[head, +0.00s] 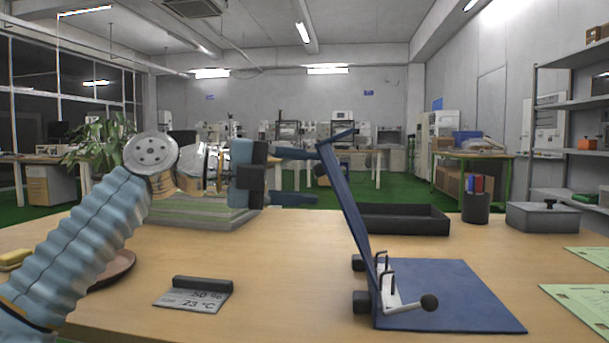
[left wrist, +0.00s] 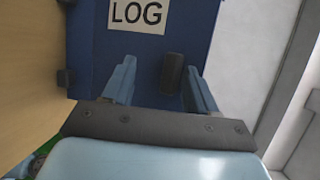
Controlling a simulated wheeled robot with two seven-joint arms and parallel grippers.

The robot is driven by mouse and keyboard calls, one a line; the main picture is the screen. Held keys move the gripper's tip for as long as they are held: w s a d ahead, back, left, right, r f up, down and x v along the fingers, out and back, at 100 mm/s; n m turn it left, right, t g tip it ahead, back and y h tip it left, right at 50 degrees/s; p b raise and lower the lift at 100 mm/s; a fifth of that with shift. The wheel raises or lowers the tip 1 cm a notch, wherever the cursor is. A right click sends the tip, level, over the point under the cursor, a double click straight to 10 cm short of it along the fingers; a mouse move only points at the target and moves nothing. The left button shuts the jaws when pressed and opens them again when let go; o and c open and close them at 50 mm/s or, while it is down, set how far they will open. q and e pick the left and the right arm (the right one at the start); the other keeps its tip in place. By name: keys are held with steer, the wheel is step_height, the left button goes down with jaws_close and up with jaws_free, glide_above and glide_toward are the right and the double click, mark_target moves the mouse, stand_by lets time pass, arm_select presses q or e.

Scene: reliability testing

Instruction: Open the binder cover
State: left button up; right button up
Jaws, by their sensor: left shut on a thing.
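The blue binder lies open on the wooden table, its back panel (head: 455,290) flat. Its cover (head: 352,215) stands nearly upright, leaning a little left at the top. In the left wrist view the cover (left wrist: 85,50) shows a white LOG label (left wrist: 137,13) and a dark tab (left wrist: 172,73). A metal ring clip (head: 388,290) with a black-knobbed lever (head: 429,302) sits beside the hinge. My left gripper (head: 317,177) is at the cover's left face and shut on the cover; its fingers (left wrist: 160,92) stand either side of the tab. The exact contact is unclear. My right gripper is out of view.
A small display block (head: 195,293) stands left of the binder. A black tray (head: 405,219), dark cup (head: 476,208) and grey lidded box (head: 543,217) stand behind and right. Green sheets (head: 575,307) lie at the right. A brown plate (head: 113,268) is partly behind my left arm.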

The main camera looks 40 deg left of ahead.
arm_select(q)
steer(key=p+v, duration=0.2)
steer(key=v, duration=1.1)
steer(key=shift+s, duration=0.15)
steer(key=shift+d, duration=0.1)
